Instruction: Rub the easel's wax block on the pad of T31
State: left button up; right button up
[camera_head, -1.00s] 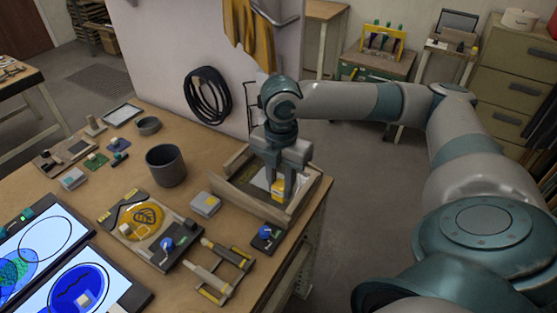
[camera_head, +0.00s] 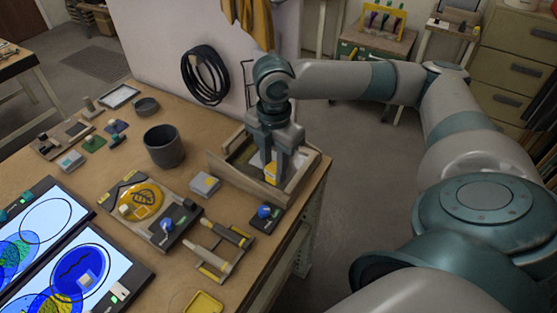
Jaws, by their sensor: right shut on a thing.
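My right gripper (camera_head: 275,165) points down into a shallow wooden tray (camera_head: 232,178) at the table's right end. It is shut on a small yellow and white block (camera_head: 271,172), partly hidden by the fingers. I cannot tell whether the block touches the tray floor. An easel-like board (camera_head: 165,238) holds an amber leaf-patterned piece (camera_head: 146,196), with a small pale block (camera_head: 125,210) at its left edge. I cannot tell which thing is the wax block or T31; no labels are legible. My left gripper is not in view.
A dark grey cup (camera_head: 164,148) stands behind the easel-like board. A grey box (camera_head: 204,184), a blue-knobbed item (camera_head: 265,212) and a two-bar rack (camera_head: 222,248) lie near the tray. Lit panels (camera_head: 40,225) with coloured shapes fill the front left.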

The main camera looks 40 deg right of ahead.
jog(key=a+m+b, duration=0.2)
jog(key=a+m, duration=1.1)
jog(key=m, duration=0.7)
jog(key=shift+f, duration=0.15)
jog(key=shift+d, duration=0.1)
